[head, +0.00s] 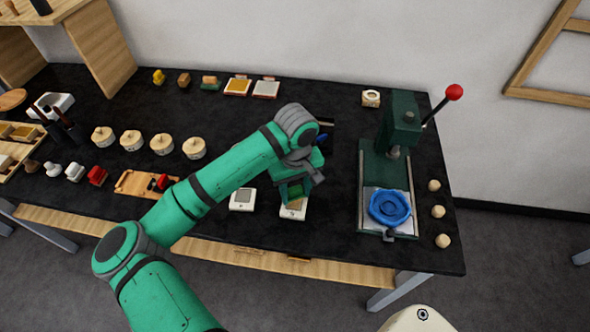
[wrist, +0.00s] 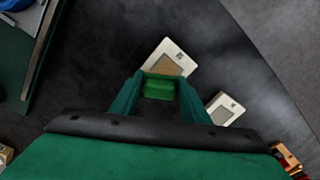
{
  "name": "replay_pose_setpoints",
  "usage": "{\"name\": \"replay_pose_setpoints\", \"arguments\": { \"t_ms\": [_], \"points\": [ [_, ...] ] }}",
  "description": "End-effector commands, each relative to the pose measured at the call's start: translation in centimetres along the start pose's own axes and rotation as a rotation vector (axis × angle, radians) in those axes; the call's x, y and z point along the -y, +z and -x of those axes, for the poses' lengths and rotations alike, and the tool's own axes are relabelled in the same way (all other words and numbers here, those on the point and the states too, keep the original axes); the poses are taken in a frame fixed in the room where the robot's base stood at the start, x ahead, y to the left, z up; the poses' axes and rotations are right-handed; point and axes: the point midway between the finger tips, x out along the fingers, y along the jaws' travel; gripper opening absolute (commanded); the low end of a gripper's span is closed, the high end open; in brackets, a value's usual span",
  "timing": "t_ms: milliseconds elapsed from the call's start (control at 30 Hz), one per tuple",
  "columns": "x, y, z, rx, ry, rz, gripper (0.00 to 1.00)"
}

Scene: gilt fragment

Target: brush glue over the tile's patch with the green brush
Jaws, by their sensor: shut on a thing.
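My gripper (head: 292,188) is over the front of the black table. In the wrist view my gripper (wrist: 161,88) is shut on the green brush (wrist: 158,94); the brush also shows in the head view (head: 295,191). A white tile (head: 293,213) with a tan patch is directly beneath the brush, and it shows in the wrist view (wrist: 184,62) just beyond the brush. The brush hides part of the tile's patch, and I cannot tell whether its bristles touch it. A second white tile (head: 242,205) with a greyish patch lies to the left.
A green press (head: 403,125) with a red-knobbed lever stands right, a blue round piece (head: 390,207) on its bed. Several wooden knobs (head: 438,211) lie beside it. Several round pale pots (head: 162,144) stand left. A wooden tray (head: 135,183) is front left. The table's front edge is close.

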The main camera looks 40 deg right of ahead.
Motion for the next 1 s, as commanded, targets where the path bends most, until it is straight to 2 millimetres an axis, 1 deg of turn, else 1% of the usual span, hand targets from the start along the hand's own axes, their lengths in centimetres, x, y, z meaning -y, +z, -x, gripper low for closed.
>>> {"name": "replay_pose_setpoints", "arguments": {
  "t_ms": [67,200,700,833,1000],
  "points": [
    [-0.4,-0.3,0.0,0.001,0.000,0.002,0.21],
    [-0.3,-0.2,2.2,-0.001,0.001,-0.001,0.21],
    [-0.3,-0.3,6.7,-0.001,0.000,0.001,0.21],
    [-0.2,-0.3,7.7,-0.001,0.000,0.002,0.21],
    [-0.2,-0.3,8.1,0.000,0.000,0.002,0.21]
  ]
}}
